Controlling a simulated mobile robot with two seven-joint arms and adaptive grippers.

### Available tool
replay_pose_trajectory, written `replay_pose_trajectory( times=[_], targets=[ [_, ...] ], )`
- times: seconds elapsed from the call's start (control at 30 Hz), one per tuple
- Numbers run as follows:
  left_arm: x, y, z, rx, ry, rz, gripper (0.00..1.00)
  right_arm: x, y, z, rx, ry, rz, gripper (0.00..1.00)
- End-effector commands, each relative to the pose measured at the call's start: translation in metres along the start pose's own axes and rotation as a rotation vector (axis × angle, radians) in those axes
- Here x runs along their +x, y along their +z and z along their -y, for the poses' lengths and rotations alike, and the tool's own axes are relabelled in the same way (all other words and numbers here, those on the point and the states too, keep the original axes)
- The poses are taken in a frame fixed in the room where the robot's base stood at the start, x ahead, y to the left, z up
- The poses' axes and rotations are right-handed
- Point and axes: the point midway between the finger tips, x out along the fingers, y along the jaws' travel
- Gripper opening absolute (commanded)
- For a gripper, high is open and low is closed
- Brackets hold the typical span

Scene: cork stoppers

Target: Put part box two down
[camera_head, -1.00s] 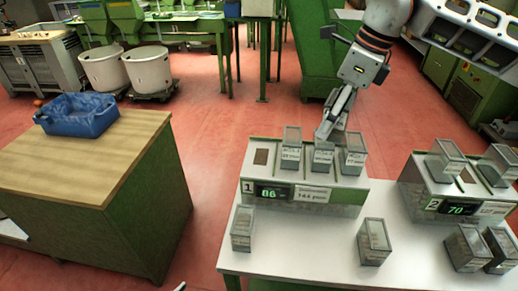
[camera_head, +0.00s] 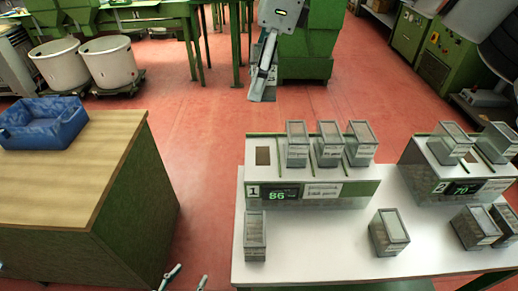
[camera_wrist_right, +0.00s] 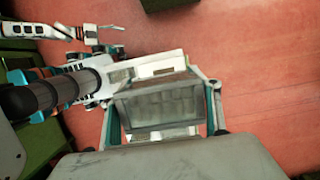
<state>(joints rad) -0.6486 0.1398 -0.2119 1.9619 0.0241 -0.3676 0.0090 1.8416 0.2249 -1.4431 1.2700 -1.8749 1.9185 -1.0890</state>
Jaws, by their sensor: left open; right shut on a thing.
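In the right wrist view, my right gripper (camera_wrist_right: 160,112) is shut on a grey, see-through part box (camera_wrist_right: 155,106), one finger on each side. In the head view my right gripper (camera_head: 262,82) hangs at the top middle, beyond the white table; the box is hard to make out there. My left gripper (camera_head: 186,279) shows only its open, empty fingertips at the bottom edge, left of the table. Station 1 (camera_head: 312,190), reading 86, bears three boxes, such as this one (camera_head: 297,144), with a dark bare slot at left. I cannot read which box is two.
Station 2 (camera_head: 455,188) reads 70 and bears two boxes. On the white table (camera_head: 320,250) stand a box (camera_head: 255,236) at left, another box (camera_head: 388,232) and two at right. A blue bin (camera_head: 42,122) sits on the wooden-topped counter (camera_head: 90,165). Red floor lies between.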

Motion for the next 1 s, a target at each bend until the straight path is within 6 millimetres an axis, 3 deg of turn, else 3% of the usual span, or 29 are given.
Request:
replay_pose_trajectory(
  times=[0.5,1.0],
  targets=[
    [0.001,0.003,-0.001,-0.001,0.001,0.002,0.51,0.118,-0.033,-0.002,0.001,0.005,0.0,0.39],
    [0.0,0.001,-0.001,-0.001,0.001,0.001,0.51,0.167,-0.047,-0.001,0.002,0.003,0.0,0.39]
  ],
)
